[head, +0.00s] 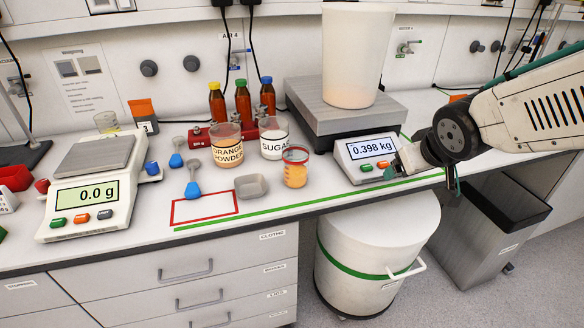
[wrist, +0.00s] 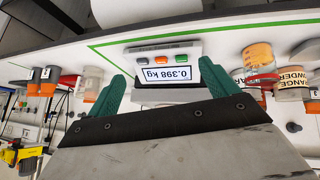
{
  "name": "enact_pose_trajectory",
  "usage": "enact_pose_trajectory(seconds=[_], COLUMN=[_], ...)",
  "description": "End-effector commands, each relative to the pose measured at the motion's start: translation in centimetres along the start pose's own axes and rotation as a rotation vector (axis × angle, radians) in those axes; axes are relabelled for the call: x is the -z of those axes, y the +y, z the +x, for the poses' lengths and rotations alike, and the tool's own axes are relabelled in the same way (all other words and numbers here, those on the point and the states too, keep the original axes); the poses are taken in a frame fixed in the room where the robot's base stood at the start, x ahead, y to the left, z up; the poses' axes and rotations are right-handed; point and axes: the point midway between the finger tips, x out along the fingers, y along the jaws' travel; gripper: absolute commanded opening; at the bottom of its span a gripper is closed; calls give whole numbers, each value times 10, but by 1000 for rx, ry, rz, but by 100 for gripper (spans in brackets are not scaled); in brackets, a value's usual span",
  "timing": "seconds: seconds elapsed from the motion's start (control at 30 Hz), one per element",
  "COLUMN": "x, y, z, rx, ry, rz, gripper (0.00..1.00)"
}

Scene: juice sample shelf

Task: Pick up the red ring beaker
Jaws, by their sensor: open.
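The red ring beaker (head: 295,168) is a small clear beaker with orange contents and a red band near its rim. It stands upright on the white bench, in front of the sugar jar and left of the large scale's display. In the wrist view, an orange-filled beaker (wrist: 258,58), apparently the same one, is at the right, outside my fingers. My gripper (head: 420,174) is to the right of the beaker, by the scale display, apart from the beaker. In the wrist view its teal fingers (wrist: 162,78) are spread with nothing held between them.
The scale display (head: 368,147) reads 0.398 kg. Behind the beaker stand the sugar jar (head: 274,140) and orange powder jar (head: 227,148). A grey dish (head: 251,186) is close at its left. The bench's front edge and green line are just in front.

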Motion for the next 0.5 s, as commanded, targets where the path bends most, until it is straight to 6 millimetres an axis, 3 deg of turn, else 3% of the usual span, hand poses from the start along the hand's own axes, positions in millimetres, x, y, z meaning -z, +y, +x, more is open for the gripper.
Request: enact_pose_trajectory(seconds=[0.03,0.2,0.4,0.5], x=[14,52,61,60], y=[-14,-76,-147,-167], z=[25,82,109,111], rx=[34,212,459,540], ry=[62,309,503,555], rz=[-45,-163,-217,-221], gripper=[86,86,86,86])
